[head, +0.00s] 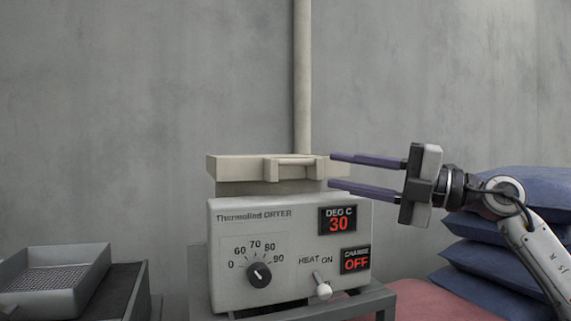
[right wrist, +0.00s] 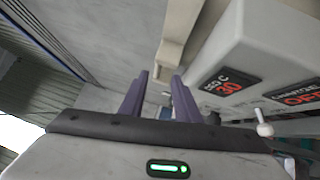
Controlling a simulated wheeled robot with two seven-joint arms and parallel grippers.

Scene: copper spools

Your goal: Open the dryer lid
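The dryer (head: 290,230) is a pale box with a dial, red displays reading 30 and OFF, and a toggle switch. Its cream lid (head: 235,166) lies flat on top, closed, with a bar handle (head: 296,161) at the front. My right gripper (head: 330,170) is open and empty, its purple fingers pointing left at the lid's right end, one above the other. In the right wrist view the fingers (right wrist: 160,95) are apart, with the lid (right wrist: 180,45) and the dryer front (right wrist: 245,65) beyond and to the right. My left gripper is out of view.
The dryer stands on a grey stand (head: 375,300). A grey mesh tray (head: 55,280) sits on a dark surface at the lower left. Blue sacks (head: 500,230) are stacked at the right behind my right arm. A vertical pipe (head: 302,75) runs up the wall behind the lid.

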